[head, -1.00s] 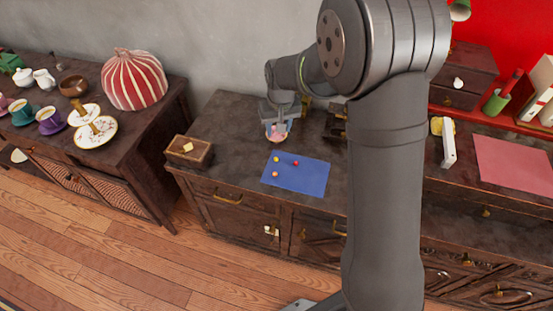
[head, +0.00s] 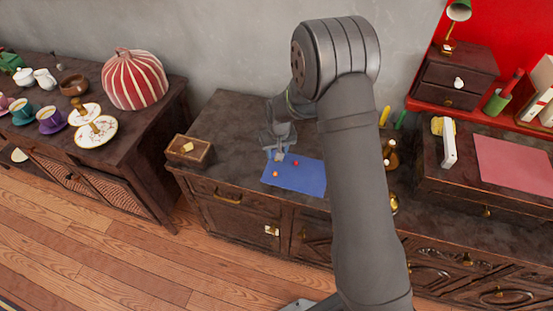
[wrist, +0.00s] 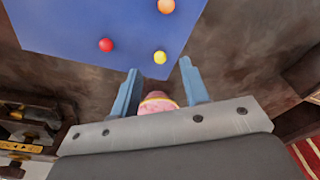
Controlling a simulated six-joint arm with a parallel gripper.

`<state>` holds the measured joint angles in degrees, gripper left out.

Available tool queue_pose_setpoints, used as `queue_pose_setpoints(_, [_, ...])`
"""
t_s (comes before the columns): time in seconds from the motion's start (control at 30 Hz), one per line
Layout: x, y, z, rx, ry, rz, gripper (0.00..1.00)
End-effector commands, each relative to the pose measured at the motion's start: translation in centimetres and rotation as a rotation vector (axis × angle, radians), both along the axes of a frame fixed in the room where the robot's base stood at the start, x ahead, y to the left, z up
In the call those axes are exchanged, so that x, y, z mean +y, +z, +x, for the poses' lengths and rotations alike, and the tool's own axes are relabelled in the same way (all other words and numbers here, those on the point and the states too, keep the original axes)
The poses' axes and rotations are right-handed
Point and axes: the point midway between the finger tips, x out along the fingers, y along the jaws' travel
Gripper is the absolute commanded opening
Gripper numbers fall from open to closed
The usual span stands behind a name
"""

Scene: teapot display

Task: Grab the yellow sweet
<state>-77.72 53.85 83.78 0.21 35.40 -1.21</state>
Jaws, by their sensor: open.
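The yellow sweet (wrist: 160,57) lies on the blue mat (wrist: 60,25), near its edge, in the wrist view. It is just beyond the fingertips of my gripper (wrist: 159,72), roughly centred between them. The jaws are open, and no sweet is between them. In the head view my gripper (head: 278,154) is over the far left corner of the blue mat (head: 305,183) and hides the yellow sweet. A red sweet (wrist: 105,45) and an orange sweet (wrist: 166,6) lie on the same mat.
A pink rounded thing with a gold band (wrist: 157,103) shows between my fingers, below them. A wooden box (head: 189,151) stands left of the mat. Brass-coloured items (head: 391,155) stand right of my arm. The dark cabinet top between box and mat is clear.

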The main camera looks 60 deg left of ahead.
Motion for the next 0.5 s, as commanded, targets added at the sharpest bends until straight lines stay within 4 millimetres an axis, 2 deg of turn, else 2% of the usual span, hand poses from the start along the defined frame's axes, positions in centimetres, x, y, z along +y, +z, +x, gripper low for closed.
queue_pose_setpoints(0.1, [0.4, -1.8, 0.1, 0.001, 0.0, -0.004, 0.41])
queue_pose_setpoints(0.23, [0.5, -3.1, 0.1, 0.0, 0.0, -0.002, 0.41])
queue_pose_setpoints(0.5, [0.6, -3.5, 0.2, 0.0, 0.0, 0.0, 0.41])
